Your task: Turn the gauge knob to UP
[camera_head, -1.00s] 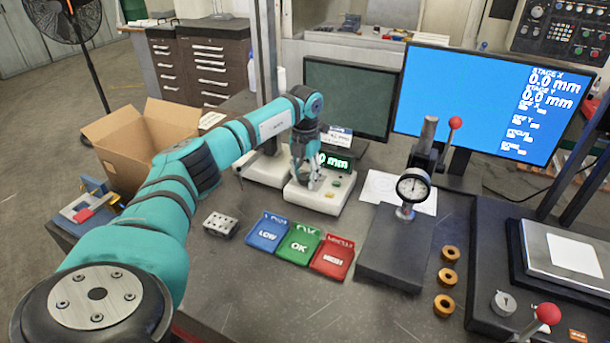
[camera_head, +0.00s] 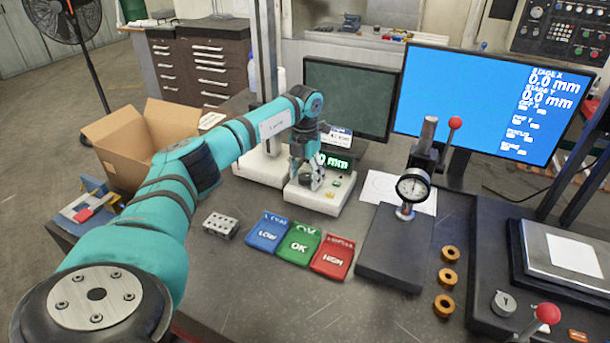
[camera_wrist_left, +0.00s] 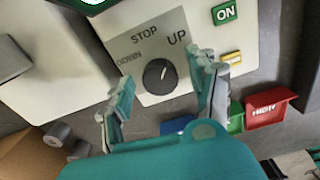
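The gauge knob (camera_wrist_left: 159,76) is round and black. It sits on a grey plate marked DOWN, STOP and UP (camera_wrist_left: 176,38) on a white gauge box (camera_head: 327,200). A light mark on the knob appears to point between STOP and UP in the left wrist view. My left gripper (camera_wrist_left: 160,97) is open. Its two fingers are apart, one on each side of the knob, with a visible gap to it in that view. In the head view the left gripper (camera_head: 309,182) is over the box beside the green display (camera_head: 333,162). My right gripper is out of view.
A green ON button (camera_wrist_left: 225,12) is near the right finger. Blue, green and red trays (camera_head: 331,258) lie in front of the box. A dial indicator stand (camera_head: 412,187) is to the right, and a cardboard box (camera_head: 120,165) is at the left.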

